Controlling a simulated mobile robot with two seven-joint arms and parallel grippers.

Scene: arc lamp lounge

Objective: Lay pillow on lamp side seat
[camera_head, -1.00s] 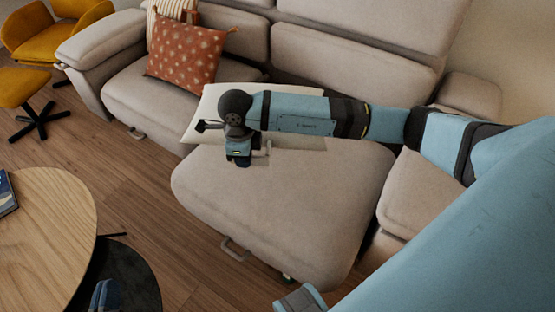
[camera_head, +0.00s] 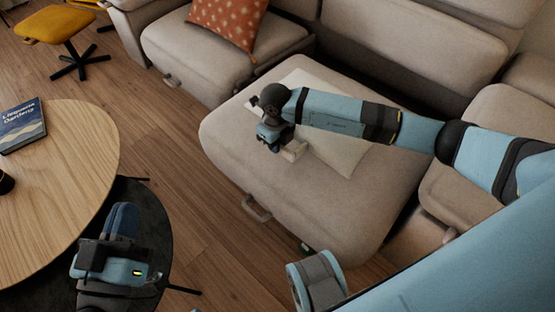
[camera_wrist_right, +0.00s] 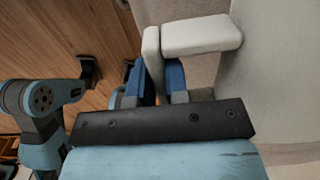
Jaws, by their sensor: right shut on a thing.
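The cream pillow (camera_head: 335,145) lies flat, as far as I can tell, on the beige chaise-like seat (camera_head: 235,135) in the middle of the head view. My right forearm hides part of it. No lamp shows.
A red dotted cushion (camera_head: 232,18) sits on the neighbouring sofa seat. A round wooden table (camera_head: 75,185) with a book (camera_head: 22,126) is at the left. A yellow stool (camera_head: 55,25) stands behind. Wooden floor (camera_head: 165,135) is clear between table and sofa.

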